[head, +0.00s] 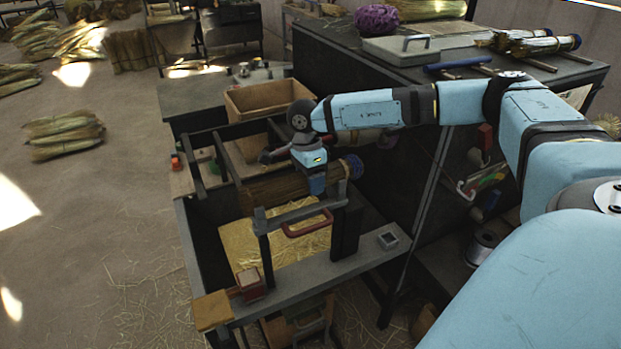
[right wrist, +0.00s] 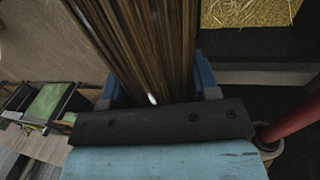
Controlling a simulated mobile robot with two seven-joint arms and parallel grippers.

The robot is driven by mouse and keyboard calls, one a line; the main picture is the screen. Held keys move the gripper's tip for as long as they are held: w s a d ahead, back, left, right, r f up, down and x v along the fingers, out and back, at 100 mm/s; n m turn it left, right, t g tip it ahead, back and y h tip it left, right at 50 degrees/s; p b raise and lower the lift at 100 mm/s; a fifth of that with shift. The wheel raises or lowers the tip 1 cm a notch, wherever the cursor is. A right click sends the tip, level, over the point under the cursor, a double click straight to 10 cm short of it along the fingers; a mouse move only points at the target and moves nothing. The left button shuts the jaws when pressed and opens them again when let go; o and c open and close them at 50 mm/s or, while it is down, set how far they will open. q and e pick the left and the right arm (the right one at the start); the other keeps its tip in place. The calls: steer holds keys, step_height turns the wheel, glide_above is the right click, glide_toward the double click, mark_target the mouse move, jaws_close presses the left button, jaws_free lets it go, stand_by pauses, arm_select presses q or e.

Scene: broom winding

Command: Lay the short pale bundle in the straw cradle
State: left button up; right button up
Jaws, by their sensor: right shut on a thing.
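My right gripper (head: 316,182) is above the metal frame and shut around a brown straw bundle (head: 270,189). The bundle lies roughly level, with a blue-purple band at its right end (head: 352,167). In the right wrist view the bundle (right wrist: 140,40) runs between the two blue fingers (right wrist: 158,85). It looks brown rather than pale. A bed of yellow straw (head: 255,245), which looks like the straw cradle, lies below and nearer than the bundle. It also shows in the right wrist view (right wrist: 250,12). I cannot tell whether the bundle touches the frame. My left gripper is out of view.
A red handle (head: 307,224) and dark uprights stand at the near side of the frame. A tan box (head: 268,100) is behind. The dark cabinet (head: 340,60) at right carries more straw bundles (head: 535,45) and a purple ball of cord (head: 377,19). Floor at left has open room.

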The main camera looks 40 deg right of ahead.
steer(key=o, duration=1)
steer(key=r, duration=0.4)
steer(key=w+r, duration=0.1)
steer(key=r, duration=0.4)
steer(key=w+r, duration=0.1)
steer(key=r, duration=0.3)
steer(key=shift+w+d+r+b, duration=0.15)
steer(key=shift+d+r+b, duration=0.15)
steer(key=shift+r+b, duration=0.05)
steer(key=shift+f, duration=0.1)
